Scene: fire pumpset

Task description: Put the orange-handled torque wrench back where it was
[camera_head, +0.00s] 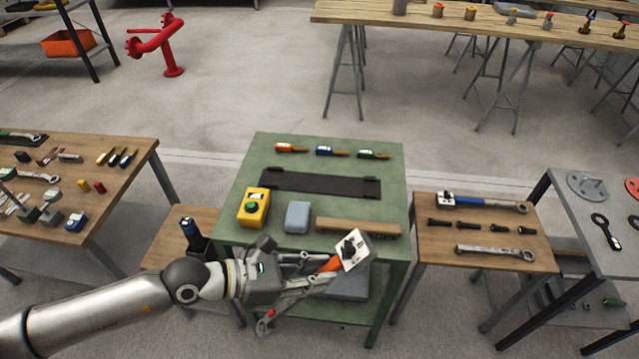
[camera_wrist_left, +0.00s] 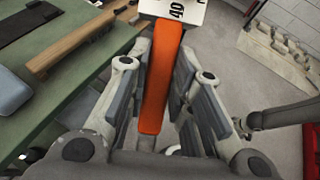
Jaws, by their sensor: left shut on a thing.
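My left gripper (camera_head: 308,268) is shut on the orange-handled torque wrench (camera_head: 328,267), held over the front edge of the green table (camera_head: 232,222). A white plate marked 40 (camera_head: 353,251) sits at the handle's upper end. The shaft slopes down to the left, ending in a head with a red part (camera_head: 266,323). In the left wrist view the orange handle (camera_wrist_left: 161,80) lies between the fingers (camera_wrist_left: 163,85). A long black mat with raised end blocks (camera_head: 320,184) lies bare on the green table.
The green table also holds a yellow box (camera_head: 253,208), a grey-blue case (camera_head: 297,217), a wooden bar (camera_head: 357,227) and three small coloured-handled tools at the back. A blue-handled wrench (camera_head: 483,203) lies on the right table. A cluttered table (camera_head: 130,148) stands left.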

